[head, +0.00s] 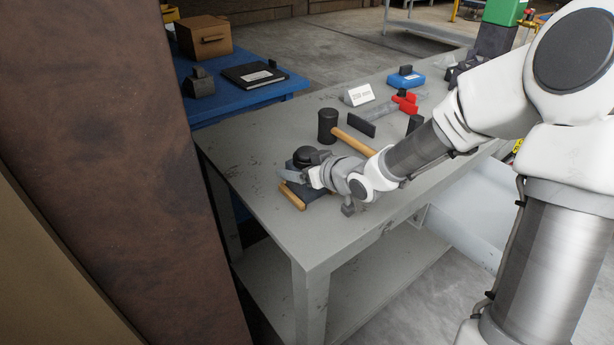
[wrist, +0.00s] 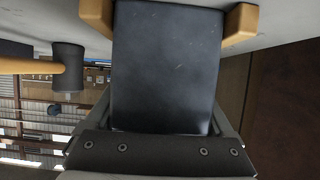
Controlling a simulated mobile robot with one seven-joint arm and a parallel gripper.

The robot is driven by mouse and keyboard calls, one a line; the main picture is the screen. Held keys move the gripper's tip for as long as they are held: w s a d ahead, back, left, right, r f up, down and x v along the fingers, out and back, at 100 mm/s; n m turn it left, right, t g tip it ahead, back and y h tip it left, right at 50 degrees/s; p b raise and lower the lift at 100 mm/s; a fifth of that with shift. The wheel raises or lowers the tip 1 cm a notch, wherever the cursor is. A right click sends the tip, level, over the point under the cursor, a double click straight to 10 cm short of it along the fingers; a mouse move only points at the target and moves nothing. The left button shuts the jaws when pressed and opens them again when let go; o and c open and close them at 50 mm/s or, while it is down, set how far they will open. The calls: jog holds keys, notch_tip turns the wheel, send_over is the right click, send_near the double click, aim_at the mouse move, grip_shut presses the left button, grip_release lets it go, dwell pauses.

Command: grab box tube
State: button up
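A dark, flat-faced block (wrist: 167,65) fills the middle of the wrist view, between the sides of my gripper. It may be the box tube, but I cannot tell for sure. In the head view my gripper (head: 298,176) is low over the near left part of the grey bench, and a dark block (head: 318,190) shows partly behind it. A wood-coloured bar (head: 292,197) lies beside the block; wood-coloured ends (wrist: 240,24) also show at both sides of it in the wrist view. My fingertips are hidden, so their grip is unclear.
A hammer with a black head (head: 327,126) and wooden handle lies just behind my gripper. A white sign (head: 360,94), a dark block (head: 361,125), red-handled tools (head: 405,103) and a blue box (head: 406,79) are farther back. A brown pillar (head: 100,130) stands left of the bench.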

grip_shut()
jog(key=shift+r, duration=0.1)
jog(key=shift+r, duration=0.1)
